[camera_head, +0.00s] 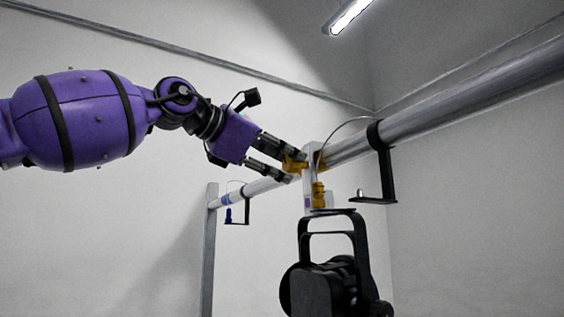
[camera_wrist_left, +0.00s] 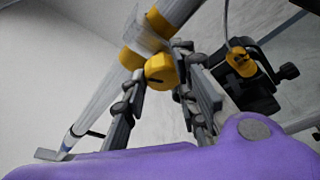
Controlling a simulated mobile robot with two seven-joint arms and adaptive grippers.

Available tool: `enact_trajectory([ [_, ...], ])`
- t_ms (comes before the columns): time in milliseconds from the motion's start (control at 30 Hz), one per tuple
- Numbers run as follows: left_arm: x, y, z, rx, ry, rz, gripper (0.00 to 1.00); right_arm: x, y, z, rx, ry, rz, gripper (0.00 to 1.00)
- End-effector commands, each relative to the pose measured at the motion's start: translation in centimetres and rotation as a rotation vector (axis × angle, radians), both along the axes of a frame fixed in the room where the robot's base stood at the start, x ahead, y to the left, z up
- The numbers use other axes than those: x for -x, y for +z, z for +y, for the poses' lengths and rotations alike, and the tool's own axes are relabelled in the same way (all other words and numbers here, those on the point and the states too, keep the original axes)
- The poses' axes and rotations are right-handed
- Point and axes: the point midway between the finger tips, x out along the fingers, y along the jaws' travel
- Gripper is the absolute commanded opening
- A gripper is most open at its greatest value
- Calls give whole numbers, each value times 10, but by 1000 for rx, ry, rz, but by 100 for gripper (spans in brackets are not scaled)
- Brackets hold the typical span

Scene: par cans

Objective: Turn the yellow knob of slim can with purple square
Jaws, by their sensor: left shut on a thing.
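A black par can (camera_head: 322,288) hangs by its yoke from a pale clamp bracket (camera_head: 310,150) on the metal pipe. A small purple patch (camera_head: 308,202) shows on the bracket's lower part. A yellow knob (camera_head: 294,163) sticks out from the bracket's left side at pipe height; it also shows in the left wrist view (camera_wrist_left: 160,71). My left gripper (camera_head: 287,164) reaches in from the left with its fingers on either side of this knob, shut on it. The fingers hide part of the knob in the head view. My right gripper is in neither view.
A second yellow part (camera_head: 319,194) sits above the yoke. The metal pipe (camera_head: 460,95) runs across to the upper right. A black hook bracket (camera_head: 386,175) hangs right of the clamp, and a smaller one with a blue part (camera_head: 229,214) hangs left. A post (camera_head: 208,255) stands at left.

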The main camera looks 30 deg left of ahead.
Motion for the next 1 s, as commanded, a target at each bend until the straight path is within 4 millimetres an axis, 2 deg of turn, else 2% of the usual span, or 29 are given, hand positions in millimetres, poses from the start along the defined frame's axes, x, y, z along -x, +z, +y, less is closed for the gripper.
enact_trajectory([
  [600, 1, 6, 1, -32, 5, -34, 1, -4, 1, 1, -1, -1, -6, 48],
  [633, 2, 6, 1, -32, 5, -34, 30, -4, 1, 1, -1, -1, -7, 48],
  [700, 2, 6, 0, -32, 5, -34, 39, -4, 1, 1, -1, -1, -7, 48],
  [1000, 1, 4, 0, -33, 4, -28, 40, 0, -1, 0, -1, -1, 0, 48],
])
